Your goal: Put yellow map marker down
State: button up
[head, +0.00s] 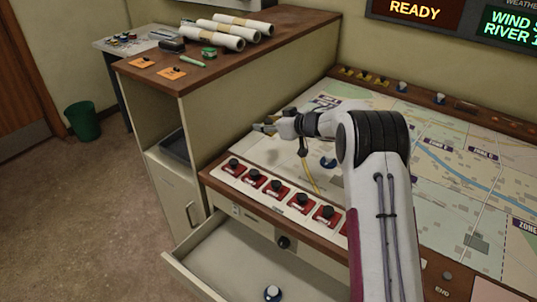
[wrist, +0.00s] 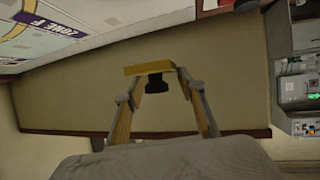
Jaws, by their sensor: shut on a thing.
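My gripper (head: 266,125) reaches out at the left end of the map console, above its left front edge and near the side cabinet. In the wrist view, its fingers (wrist: 158,80) are closed on the yellow map marker (wrist: 147,68), which shows a yellow plate and a black knob. The marker is held in the air at the fingertips. In the head view, I cannot make out the held marker clearly. The map (head: 440,190) spreads right of and behind my arm; part of it is hidden by the arm.
Several red markers (head: 276,186) line the console's front rim. Several yellow markers (head: 364,77) stand on its back rim. An open drawer (head: 230,262) juts out below, holding a pale knob piece (head: 272,293). The side cabinet (head: 205,62) carries paper rolls (head: 232,30) and orange cards (head: 172,73).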

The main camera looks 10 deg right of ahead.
send_over(267, 154)
jog(key=shift+f, duration=3.1)
jog(key=shift+f, duration=1.9)
jog(key=o, duration=1.3)
jog(key=shift+f, duration=0.1)
jog(key=shift+o, duration=0.2)
jog(key=shift+v, duration=6.15)
